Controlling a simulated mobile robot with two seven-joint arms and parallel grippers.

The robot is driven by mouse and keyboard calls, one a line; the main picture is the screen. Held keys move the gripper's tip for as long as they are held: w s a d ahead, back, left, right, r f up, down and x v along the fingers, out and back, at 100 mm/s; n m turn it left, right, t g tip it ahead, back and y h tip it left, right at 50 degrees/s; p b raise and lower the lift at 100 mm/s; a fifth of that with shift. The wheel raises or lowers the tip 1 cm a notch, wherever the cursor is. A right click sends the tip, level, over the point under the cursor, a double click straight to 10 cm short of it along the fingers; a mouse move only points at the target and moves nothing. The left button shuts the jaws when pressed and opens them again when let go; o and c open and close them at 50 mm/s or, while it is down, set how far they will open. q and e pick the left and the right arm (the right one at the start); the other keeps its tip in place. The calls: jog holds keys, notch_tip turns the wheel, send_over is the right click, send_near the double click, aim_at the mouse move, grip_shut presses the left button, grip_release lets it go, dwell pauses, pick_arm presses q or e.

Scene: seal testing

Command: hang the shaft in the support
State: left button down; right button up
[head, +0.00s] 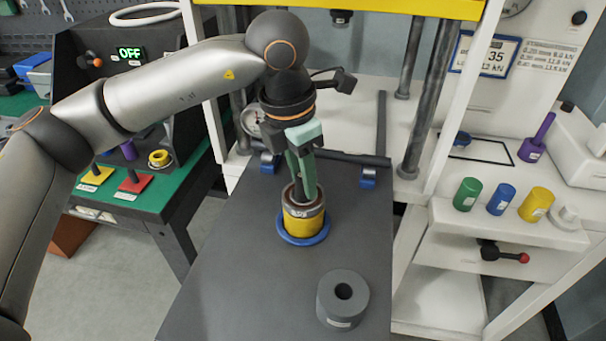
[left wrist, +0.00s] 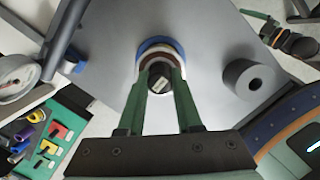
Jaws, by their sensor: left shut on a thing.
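The support looks like a yellow cylinder (head: 303,222) with a metal rim on top, standing in a blue ring (head: 320,237) on the dark grey table; the ring also shows in the left wrist view (left wrist: 146,44). My left gripper (head: 308,192) points down, its green fingers reaching into the cylinder's mouth. In the left wrist view my left gripper (left wrist: 161,82) is shut on a dark round piece with a white label, apparently the shaft (left wrist: 160,84), within the rim. The shaft's lower part is hidden, so I cannot tell whether it rests on the support.
A grey hollow cylinder (head: 343,298) stands at the table's front right. The press's dark posts (head: 430,100) rise behind. Green (head: 467,194), blue (head: 502,199) and yellow (head: 536,204) cylinders stand on the right shelf. The table's front left is clear.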

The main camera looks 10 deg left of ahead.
pick_arm(q)
jog(key=shift+f+b, duration=0.25)
jog(key=shift+b, duration=0.1)
jog(key=c, duration=0.9)
grip_release()
jog(key=shift+c, duration=0.2)
jog(key=o, duration=0.6)
jog(key=shift+f, duration=0.1)
